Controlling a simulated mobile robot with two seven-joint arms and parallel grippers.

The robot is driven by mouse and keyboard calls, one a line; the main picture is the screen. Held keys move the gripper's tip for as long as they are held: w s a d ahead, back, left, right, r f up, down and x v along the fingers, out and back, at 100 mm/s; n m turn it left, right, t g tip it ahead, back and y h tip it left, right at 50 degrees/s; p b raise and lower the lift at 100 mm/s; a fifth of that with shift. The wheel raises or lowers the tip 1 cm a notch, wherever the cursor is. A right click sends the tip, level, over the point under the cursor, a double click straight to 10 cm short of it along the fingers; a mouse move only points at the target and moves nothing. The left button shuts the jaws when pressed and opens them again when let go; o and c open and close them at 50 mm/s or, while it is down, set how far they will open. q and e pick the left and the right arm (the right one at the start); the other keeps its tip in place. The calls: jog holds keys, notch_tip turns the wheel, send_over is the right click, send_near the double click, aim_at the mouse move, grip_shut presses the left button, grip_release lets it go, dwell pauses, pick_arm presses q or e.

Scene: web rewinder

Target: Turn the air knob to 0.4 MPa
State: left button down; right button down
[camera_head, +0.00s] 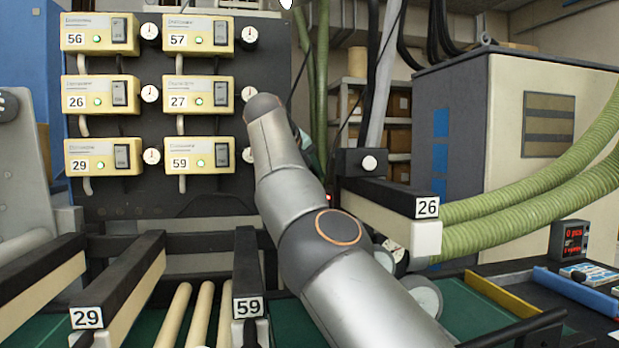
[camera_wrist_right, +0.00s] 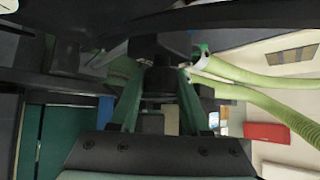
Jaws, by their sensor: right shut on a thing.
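In the right wrist view, my right gripper (camera_wrist_right: 160,82) has its two green fingers closed in on a dark knob (camera_wrist_right: 161,77), which sits between the fingertips beneath a black part. I take it to be the air knob; no marking on it is readable. In the head view, my right arm rises from the bottom through the middle, and it hides the knob and most of the gripper. A round white dial (camera_head: 396,252) shows partly below the bar labelled 26, right of my arm; its reading is too small to tell. My left gripper is not in view.
Several yellow boxes with numbers and small white dials hang on a dark panel (camera_head: 222,60) at the back left. Bars labelled 29 (camera_head: 118,285) and 59 (camera_head: 246,285) stand in front. Green hoses (camera_head: 530,205) and a cabinet (camera_head: 500,130) are on the right.

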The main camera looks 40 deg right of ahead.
jog(key=shift+y, duration=0.3)
dwell(0.4)
jog(key=shift+c, duration=1.9)
grip_release()
jog(key=v, duration=1.2)
jog(key=shift+s, duration=0.3)
jog(key=shift+a, duration=0.1)
